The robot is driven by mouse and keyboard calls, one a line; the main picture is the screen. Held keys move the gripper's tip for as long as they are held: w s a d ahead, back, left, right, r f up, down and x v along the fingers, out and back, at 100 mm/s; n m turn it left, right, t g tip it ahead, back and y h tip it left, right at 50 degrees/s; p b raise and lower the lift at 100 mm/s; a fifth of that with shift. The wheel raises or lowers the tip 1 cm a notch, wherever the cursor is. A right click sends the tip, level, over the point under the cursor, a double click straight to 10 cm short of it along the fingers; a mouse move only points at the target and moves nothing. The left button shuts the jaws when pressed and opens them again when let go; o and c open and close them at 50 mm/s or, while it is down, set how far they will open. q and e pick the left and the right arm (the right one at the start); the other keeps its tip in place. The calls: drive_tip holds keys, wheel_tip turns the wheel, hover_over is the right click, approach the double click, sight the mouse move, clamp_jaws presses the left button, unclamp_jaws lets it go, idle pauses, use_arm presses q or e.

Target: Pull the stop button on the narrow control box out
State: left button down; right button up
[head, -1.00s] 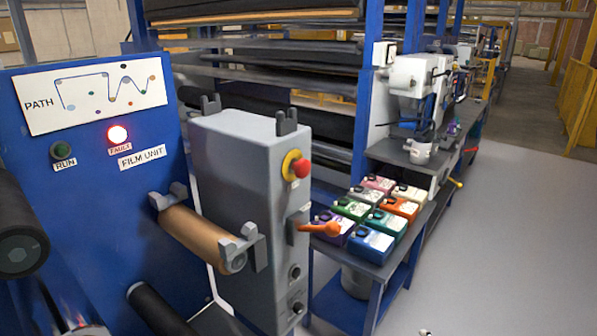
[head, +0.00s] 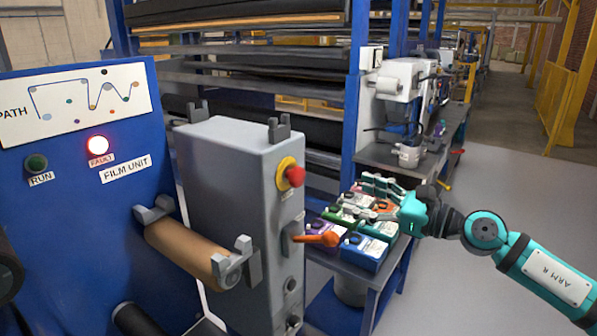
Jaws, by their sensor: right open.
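The narrow grey control box (head: 225,185) stands in the middle of the head view. Its red stop button (head: 294,177) on a yellow collar (head: 283,169) sticks out of the upper part of its right-hand face. An orange lever handle (head: 318,239) sits lower on the same face. My right gripper (head: 372,199) is open, to the right of the button and apart from it, with its fingers pointing left. It shows in front of the coloured boxes and hides some of them. My left gripper is not in view.
The blue film unit panel (head: 70,210) on the left has a lit FAULT lamp (head: 98,146). A brown roller (head: 185,250) juts out before the box. Several coloured boxes (head: 362,252) stand on a bench at right. The floor (head: 500,200) beyond is clear.

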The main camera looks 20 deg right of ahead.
drive_tip(key=p, duration=0.5)
approach(301, 178)
drive_tip(key=x, duration=0.2)
drive_tip(key=p+x, duration=0.2)
drive_tip(key=x, duration=0.5)
drive_tip(key=shift+w+a+r, duration=0.15)
drive_tip(key=shift+w+a, duration=0.05)
drive_tip(key=shift+w, duration=0.05)
drive_tip(key=shift+w+a+p, duration=0.35)
drive_tip(key=shift+w, duration=0.1)
